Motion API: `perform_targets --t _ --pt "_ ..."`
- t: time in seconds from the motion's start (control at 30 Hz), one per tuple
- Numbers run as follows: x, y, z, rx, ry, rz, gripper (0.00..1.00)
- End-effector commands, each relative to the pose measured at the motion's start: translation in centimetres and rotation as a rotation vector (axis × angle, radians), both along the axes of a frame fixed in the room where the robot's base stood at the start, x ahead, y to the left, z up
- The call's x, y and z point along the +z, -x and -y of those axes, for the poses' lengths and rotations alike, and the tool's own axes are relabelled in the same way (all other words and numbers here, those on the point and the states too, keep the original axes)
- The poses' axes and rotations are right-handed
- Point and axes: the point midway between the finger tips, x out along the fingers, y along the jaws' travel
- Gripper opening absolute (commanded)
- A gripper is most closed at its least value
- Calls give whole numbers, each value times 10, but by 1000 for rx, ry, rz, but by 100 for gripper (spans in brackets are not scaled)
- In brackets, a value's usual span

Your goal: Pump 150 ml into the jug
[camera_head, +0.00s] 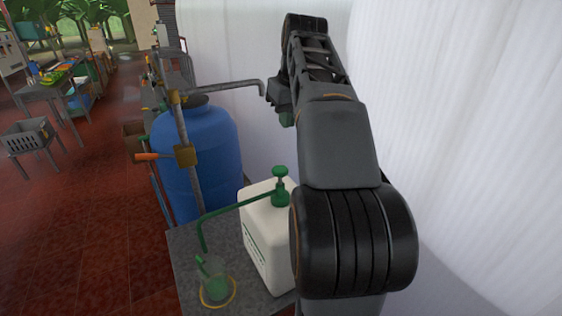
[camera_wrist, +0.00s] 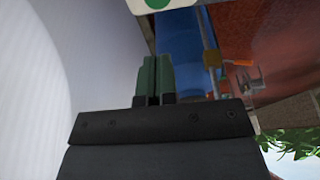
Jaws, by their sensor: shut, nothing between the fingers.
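A white canister (camera_head: 267,240) with a green pump head (camera_head: 280,175) stands on a grey stand, partly hidden behind my arm. A green spout runs left from the pump and bends down over a clear jug (camera_head: 213,280) with a green handle. The jug stands within a yellow ring (camera_head: 220,292); its fill level is too small to read. My gripper (camera_head: 287,118) is above and behind the pump head, apart from it, mostly hidden by my arm. In the wrist view its green fingers (camera_wrist: 153,78) are shut together and empty. A white shape with a green disc shows at that view's top edge.
A blue barrel (camera_head: 197,150) stands behind the canister, with a metal pipe and an orange-handled valve (camera_head: 165,156) beside it. White curved walls close in behind and right. The grey stand (camera_head: 195,245) is small. Red floor lies open at left, with a grey crate (camera_head: 30,135).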

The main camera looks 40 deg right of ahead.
Motion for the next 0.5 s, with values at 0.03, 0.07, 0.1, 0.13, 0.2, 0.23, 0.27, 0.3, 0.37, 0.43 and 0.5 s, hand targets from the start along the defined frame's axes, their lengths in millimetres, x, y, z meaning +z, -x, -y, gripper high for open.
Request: perform_targets --t 0.03,0.07,0.1,0.13,0.2,0.23,0.27,0.3,0.37,0.43,0.5 --pt "-3 -1 0 0 -1 -1 0" --pt "-6 -1 0 0 -1 -1 0" --pt "-10 -3 0 0 -1 -1 0" --pt "-14 -4 0 0 -1 -2 0" --pt "-25 -7 0 0 -1 -3 0" --pt "-30 -8 0 2 -2 -3 0" --pt "-35 -10 1 2 -2 -3 0" --pt "-43 -12 1 2 -2 -4 0" --pt "-54 -15 1 2 -2 -4 0" --pt "-67 -19 2 1 -2 -3 0" --pt "-79 -23 3 0 -1 -3 0"
